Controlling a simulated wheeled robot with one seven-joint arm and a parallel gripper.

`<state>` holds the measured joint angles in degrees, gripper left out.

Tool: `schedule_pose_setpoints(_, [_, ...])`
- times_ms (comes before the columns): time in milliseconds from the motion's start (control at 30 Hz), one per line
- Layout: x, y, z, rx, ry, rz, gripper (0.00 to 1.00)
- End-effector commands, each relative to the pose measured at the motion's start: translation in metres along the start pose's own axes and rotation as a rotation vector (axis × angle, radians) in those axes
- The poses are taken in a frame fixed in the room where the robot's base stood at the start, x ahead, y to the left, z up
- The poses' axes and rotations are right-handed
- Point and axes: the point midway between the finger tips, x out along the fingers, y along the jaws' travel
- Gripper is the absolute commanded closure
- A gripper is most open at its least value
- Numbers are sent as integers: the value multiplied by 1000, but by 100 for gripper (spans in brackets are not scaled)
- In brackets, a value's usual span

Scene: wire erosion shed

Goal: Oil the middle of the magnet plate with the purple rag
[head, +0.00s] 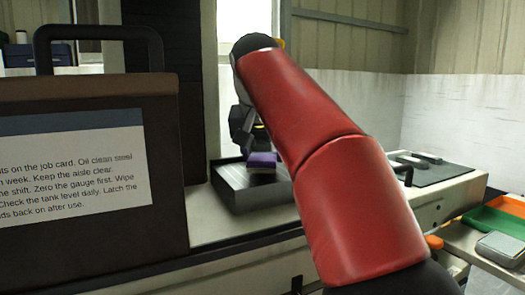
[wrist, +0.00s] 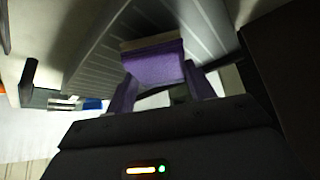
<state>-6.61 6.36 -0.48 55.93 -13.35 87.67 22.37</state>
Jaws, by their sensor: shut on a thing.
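The magnet plate (head: 232,190) is a dark grey slab with raised edges on the light bench, left of my red arm in the head view. Its ribbed grey face fills much of the upper wrist view (wrist: 95,62). The purple rag (head: 262,159) is a folded pad with a tan strip along one edge; it also shows in the wrist view (wrist: 155,66). My gripper (wrist: 162,84) is shut on the rag and holds it over the plate. I cannot tell whether the rag touches the plate. My arm hides the plate's right end in the head view.
A large brown case (head: 90,235) with a handle and a printed card stands close at left. A dark mat (head: 432,172) with small items lies on the bench at right. Green and orange trays (head: 495,222) sit at the far right beside a grey box (head: 502,248).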

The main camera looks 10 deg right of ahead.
Motion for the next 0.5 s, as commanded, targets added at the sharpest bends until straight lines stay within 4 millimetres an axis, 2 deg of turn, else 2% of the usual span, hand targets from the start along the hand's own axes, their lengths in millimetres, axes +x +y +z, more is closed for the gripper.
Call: schedule_pose_setpoints(500, [10, 0, 6, 0, 0, 0, 72])
